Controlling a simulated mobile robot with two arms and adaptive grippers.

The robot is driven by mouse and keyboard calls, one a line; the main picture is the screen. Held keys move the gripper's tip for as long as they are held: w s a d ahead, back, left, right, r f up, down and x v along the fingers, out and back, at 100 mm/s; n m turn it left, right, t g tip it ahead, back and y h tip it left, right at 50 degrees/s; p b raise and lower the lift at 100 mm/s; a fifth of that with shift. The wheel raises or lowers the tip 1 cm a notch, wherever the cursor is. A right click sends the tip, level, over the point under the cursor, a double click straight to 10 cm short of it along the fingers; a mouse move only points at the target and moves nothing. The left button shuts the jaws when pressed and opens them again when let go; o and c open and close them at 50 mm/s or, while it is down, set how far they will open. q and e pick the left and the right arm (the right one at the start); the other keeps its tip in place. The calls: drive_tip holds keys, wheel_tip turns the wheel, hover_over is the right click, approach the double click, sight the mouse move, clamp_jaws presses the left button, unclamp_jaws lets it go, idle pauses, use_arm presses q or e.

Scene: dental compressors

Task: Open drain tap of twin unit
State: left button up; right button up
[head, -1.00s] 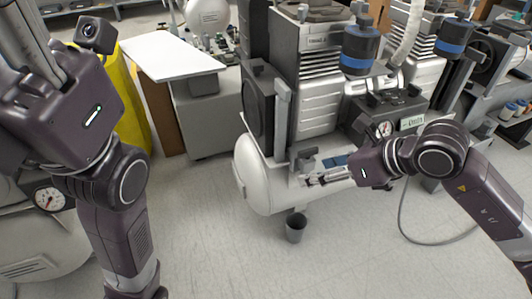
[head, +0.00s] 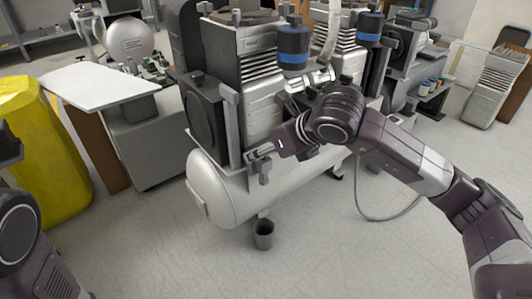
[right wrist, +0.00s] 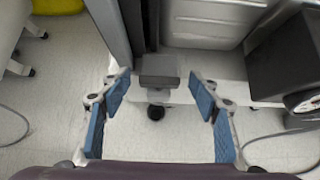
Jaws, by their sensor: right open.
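The twin unit is a compressor with a white horizontal tank (head: 222,200) and a grey ribbed housing (head: 265,100) on top. My right gripper (head: 260,154) is at the left part of the tank, just above it. In the right wrist view the right gripper (right wrist: 158,82) is open, its blue-padded fingers apart. A grey block-shaped fitting (right wrist: 160,68) with a short stem lies between and slightly beyond the fingertips, touching neither. I cannot tell whether this fitting is the drain tap. My left gripper is out of view; only part of my left arm shows at the left edge.
A grey cabinet with a white top (head: 95,82) and a yellow bin (head: 45,140) are at left. A hose (head: 375,216) lies on the floor at right. The front floor is clear.

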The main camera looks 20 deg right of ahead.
drive_tip(key=shift+c, duration=0.3)
drive_tip(key=c, duration=1.1)
